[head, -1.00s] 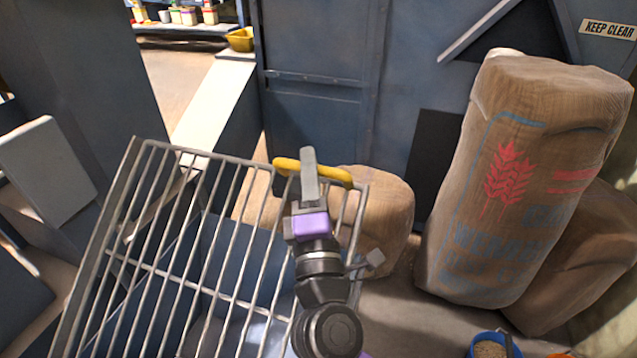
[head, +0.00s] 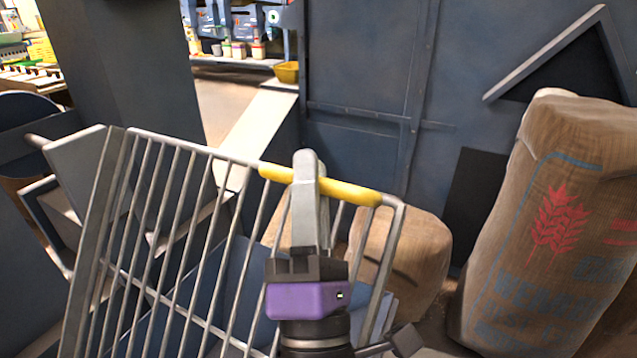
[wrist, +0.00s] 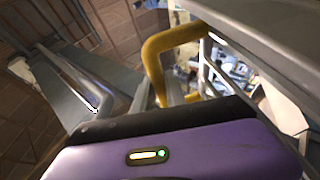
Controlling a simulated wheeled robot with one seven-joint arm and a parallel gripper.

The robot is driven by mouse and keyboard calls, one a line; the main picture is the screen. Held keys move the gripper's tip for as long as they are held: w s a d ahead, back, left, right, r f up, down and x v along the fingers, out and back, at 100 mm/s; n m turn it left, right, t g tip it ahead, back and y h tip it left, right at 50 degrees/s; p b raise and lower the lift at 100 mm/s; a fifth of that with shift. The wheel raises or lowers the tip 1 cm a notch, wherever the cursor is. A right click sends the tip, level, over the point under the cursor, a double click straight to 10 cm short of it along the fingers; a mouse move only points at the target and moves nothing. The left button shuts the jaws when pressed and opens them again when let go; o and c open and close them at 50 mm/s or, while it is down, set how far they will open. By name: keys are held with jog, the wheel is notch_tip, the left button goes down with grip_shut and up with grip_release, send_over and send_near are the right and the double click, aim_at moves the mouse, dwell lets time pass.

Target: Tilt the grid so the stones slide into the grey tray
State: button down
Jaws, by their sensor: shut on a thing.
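The metal grid (head: 208,325) stands steeply tilted in the head view, its upper edge raised. A yellow handle (head: 345,191) runs along that upper edge. My gripper (head: 308,180) is shut on the yellow handle, with a finger over its middle. The handle also shows in the wrist view (wrist: 160,62), close in front of the purple gripper body. I see no stones on the visible bars. I cannot make out the grey tray for certain; a grey sheet-metal piece (head: 85,165) lies just left of the grid.
A blue metal wall (head: 365,70) closes off the back. A yellow bowl (head: 287,72) and shelves with small containers are far behind.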

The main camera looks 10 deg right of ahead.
jog(key=shift+s+a, duration=0.15)
jog(key=c, duration=1.4)
grip_release()
jog(key=shift+o, duration=0.2)
jog(key=b+v, duration=0.3)
jog(key=v, duration=0.4)
jog(key=shift+s+f, duration=0.25)
